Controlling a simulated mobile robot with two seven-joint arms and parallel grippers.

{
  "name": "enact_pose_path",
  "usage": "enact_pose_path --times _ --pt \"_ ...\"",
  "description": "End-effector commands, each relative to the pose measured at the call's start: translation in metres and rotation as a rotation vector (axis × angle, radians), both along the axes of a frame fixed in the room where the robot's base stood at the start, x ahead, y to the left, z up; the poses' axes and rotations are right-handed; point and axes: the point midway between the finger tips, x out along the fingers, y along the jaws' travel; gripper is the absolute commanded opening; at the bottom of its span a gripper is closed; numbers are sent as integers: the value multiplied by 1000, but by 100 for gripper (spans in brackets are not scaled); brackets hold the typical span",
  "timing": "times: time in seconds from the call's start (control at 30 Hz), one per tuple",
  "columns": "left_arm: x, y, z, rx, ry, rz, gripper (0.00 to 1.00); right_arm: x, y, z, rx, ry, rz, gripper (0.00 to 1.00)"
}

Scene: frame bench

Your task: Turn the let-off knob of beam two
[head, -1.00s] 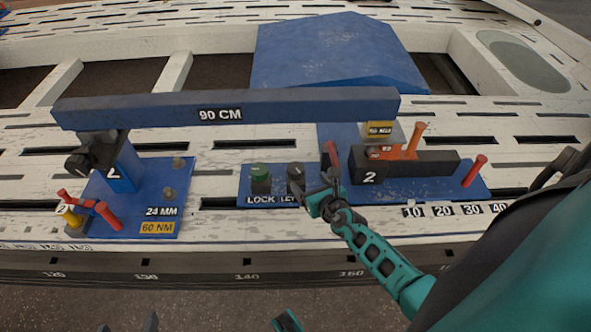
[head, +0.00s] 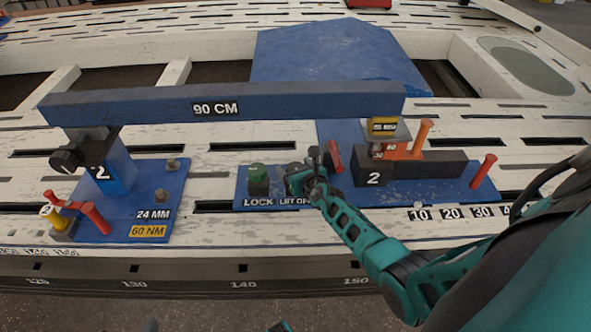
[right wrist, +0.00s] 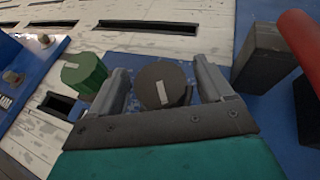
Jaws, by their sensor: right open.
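The let-off knob (right wrist: 161,84) is a dark round knob with a pale mark on its top. In the right wrist view it stands between the two open fingers of my right gripper (right wrist: 165,90), with a gap showing on its left side. In the head view my right gripper (head: 308,180) covers most of the knob, above the partly hidden let-off label (head: 293,202). The blue base plate (head: 330,192) of beam two carries the knob and a black block with the number 2 (head: 373,179).
A green lock knob (head: 258,176) stands just left of the let-off knob. A red lever (head: 333,156) and the black block stand close on the right. The long blue 90 cm beam (head: 300,100) spans behind. Orange and red handles (head: 483,171) rise further right.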

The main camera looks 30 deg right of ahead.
Motion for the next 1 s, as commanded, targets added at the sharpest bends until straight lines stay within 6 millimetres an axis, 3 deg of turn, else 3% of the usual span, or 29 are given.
enact_pose_path --times 0.07,0.53,1.0 --pt "0 0 0 0 -1 0 80 0 0 0 0 0 0 75" --pt "1 3 1 3 -4 6 80 -1 0 0 0 0 0 30" --pt "2 6 21 5 -17 15 80 -1 2 3 8 4 -132 29"
